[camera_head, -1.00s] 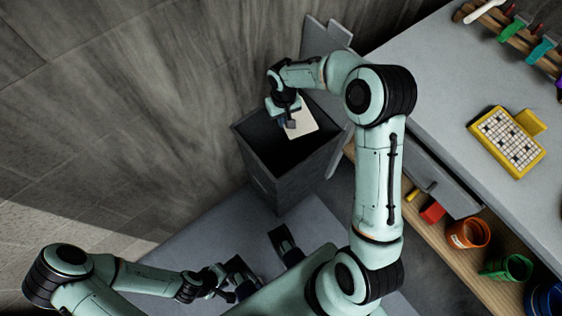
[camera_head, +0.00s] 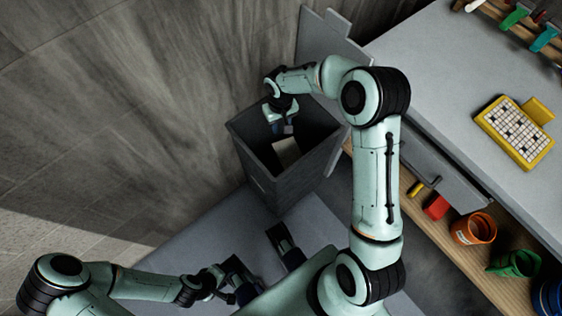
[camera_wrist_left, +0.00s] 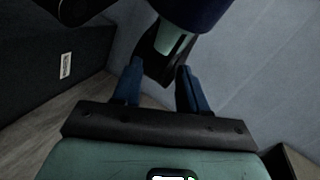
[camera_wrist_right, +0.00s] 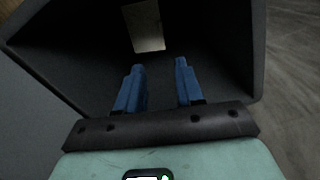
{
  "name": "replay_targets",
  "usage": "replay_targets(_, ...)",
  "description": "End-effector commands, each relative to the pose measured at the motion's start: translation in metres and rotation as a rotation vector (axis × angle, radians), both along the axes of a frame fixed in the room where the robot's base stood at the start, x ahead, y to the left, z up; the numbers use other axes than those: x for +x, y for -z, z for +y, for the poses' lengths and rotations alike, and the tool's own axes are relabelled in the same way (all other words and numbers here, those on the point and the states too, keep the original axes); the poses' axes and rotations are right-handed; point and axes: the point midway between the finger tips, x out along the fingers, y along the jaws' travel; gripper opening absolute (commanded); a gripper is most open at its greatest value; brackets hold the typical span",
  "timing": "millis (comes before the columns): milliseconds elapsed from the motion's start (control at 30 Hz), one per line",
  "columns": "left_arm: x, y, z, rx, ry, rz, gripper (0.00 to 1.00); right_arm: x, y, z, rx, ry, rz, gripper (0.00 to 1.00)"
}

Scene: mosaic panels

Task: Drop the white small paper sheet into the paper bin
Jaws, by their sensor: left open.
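The white small paper sheet (camera_head: 286,150) is inside the dark grey paper bin (camera_head: 285,190), below my right gripper (camera_head: 287,128). In the right wrist view the sheet (camera_wrist_right: 143,26) shows within the bin walls, apart from the fingers. I cannot tell whether it rests on the bin floor. My right gripper, with blue fingers (camera_wrist_right: 160,85), is open and empty at the bin's mouth. My left gripper (camera_head: 238,290) is low near my body; in the left wrist view its blue fingers (camera_wrist_left: 157,85) are apart with nothing between them.
A grey worktop (camera_head: 430,70) on the right bears a yellow-framed panel (camera_head: 515,133) and a rack of coloured tools (camera_head: 525,22). Below are an open drawer (camera_head: 445,185) and a shelf with orange (camera_head: 474,229) and green (camera_head: 514,263) cups. A wall stands behind the bin.

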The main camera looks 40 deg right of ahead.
Motion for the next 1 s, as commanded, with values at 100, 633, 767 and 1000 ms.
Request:
replay_targets(100,0.000,0.000,0.000,0.000,0.000,0.000,0.43,0.000,0.000,0.000,0.000,0.000,0.000,0.37)
replay_targets(633,-0.006,-0.013,0.000,-0.003,0.004,0.019,0.43,0.001,-0.086,0.000,-0.001,0.001,-0.005,0.37)
replay_targets(767,-0.007,-0.016,0.000,-0.003,0.005,0.025,0.43,0.001,-0.110,0.000,-0.001,0.000,-0.004,0.37)
replay_targets(1000,-0.009,-0.018,0.000,-0.004,0.006,0.030,0.43,0.000,-0.132,0.000,0.000,0.000,0.000,0.37)
